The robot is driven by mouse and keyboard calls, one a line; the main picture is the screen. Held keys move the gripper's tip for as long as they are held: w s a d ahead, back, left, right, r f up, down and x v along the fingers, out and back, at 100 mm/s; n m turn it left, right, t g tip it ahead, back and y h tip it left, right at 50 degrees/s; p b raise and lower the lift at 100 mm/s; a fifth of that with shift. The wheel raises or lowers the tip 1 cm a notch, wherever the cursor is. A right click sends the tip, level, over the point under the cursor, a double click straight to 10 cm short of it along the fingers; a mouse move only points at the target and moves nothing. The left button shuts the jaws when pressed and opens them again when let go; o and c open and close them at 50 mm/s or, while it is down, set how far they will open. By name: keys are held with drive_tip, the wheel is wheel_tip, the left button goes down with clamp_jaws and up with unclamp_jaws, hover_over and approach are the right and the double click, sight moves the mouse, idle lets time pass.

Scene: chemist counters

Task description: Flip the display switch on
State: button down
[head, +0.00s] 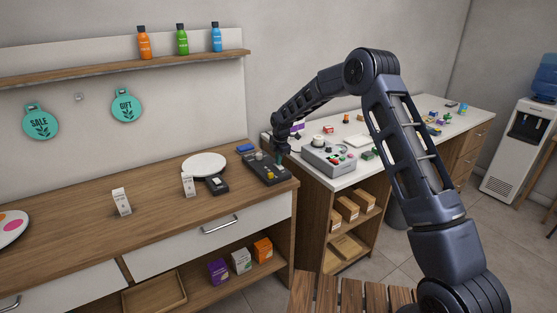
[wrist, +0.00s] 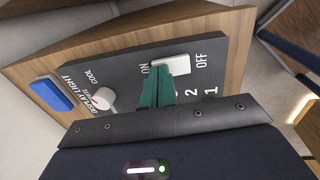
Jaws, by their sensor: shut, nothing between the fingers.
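The display switch panel (wrist: 128,61) is a dark plate at the edge of the wooden counter; in the head view the dark panel (head: 262,176) sits at the counter's right end. The wrist view shows a white rocker switch (wrist: 166,58) between the printed words ON and OFF. A white knob (wrist: 102,97) is left of it, near the words DISPLAY LIGHT and COOL. My gripper (wrist: 177,66) is shut and empty, its green fingertips overlapping the switch's lower edge. I cannot tell whether they touch it. In the head view my gripper (head: 279,156) is over the panel.
A blue object (wrist: 52,93) lies beside the panel. A round white plate (head: 204,164), a small black device (head: 217,185) and small white cartons (head: 121,202) stand left of it. A grey button box (head: 329,161) stands on the white counter to the right.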

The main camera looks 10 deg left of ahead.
sight(282, 169)
drive_tip(key=shift+a+f+g, duration=0.1)
drive_tip(key=shift+f+g, duration=0.15)
drive_tip(key=shift+g, duration=0.05)
drive_tip(key=shift+s+d+r, duration=0.2)
drive_tip(key=shift+s+d, duration=0.3)
drive_tip(key=shift+d, duration=0.1)
drive_tip(key=shift+r, duration=0.15)
wheel_tip(282, 169, up, 14)
drive_tip(key=s+d, duration=0.1)
drive_tip(key=shift+s+d+f, duration=0.15)
drive_tip(key=shift+s+f, duration=0.05)
idle(0.5)
